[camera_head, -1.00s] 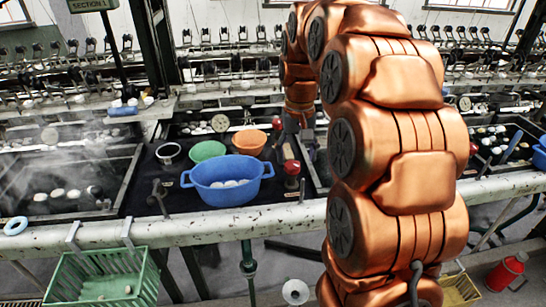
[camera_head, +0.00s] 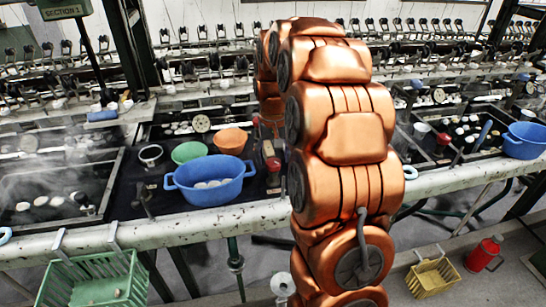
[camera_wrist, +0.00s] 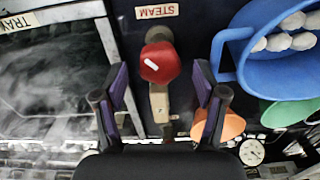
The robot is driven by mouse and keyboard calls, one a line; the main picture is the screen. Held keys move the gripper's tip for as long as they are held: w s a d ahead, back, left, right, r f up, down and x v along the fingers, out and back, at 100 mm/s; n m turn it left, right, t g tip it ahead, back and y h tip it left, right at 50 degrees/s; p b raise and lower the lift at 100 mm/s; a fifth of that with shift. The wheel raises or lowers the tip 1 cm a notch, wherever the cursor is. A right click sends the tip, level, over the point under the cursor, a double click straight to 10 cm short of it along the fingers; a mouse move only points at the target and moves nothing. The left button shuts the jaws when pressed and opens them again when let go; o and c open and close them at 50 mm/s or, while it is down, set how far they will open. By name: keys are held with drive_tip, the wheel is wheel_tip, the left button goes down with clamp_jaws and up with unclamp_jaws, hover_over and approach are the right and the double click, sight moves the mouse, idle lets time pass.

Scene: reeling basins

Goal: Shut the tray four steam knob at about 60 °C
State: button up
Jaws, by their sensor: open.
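A red steam knob (camera_wrist: 162,62) with a white mark sits on a brass-coloured valve under a STEAM label (camera_wrist: 157,11) in the wrist view. The label appears upside down. The knob also shows in the head view (camera_head: 273,164), just left of my arm. My gripper (camera_wrist: 160,98) is open, its fingers on either side of the valve line, and the knob lies just beyond the fingertips. I see no contact. A steaming basin (camera_wrist: 50,85) is at left with a cut-off TRAY label (camera_wrist: 18,22); its number is not visible. A dial (camera_wrist: 252,151) is too small to read.
A blue tub (camera_head: 208,191) with white cocoons, a green bowl (camera_head: 189,152) and an orange bowl (camera_head: 231,139) stand close to the valve. A green basket (camera_head: 97,283) hangs at the front rail.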

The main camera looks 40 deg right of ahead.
drive_tip(key=shift+f, duration=0.5)
drive_tip(key=c, duration=1.1)
drive_tip(key=shift+c, duration=0.2)
drive_tip(key=shift+f, duration=0.1)
drive_tip(key=m+b, duration=0.2)
drive_tip(key=m, duration=0.1)
drive_tip(key=shift+f, duration=0.1)
drive_tip(key=m+b, duration=0.1)
drive_tip(key=m, duration=0.4)
drive_tip(key=shift+b, duration=0.35)
drive_tip(key=shift+r+m, duration=0.2)
drive_tip(key=shift+m, duration=0.1)
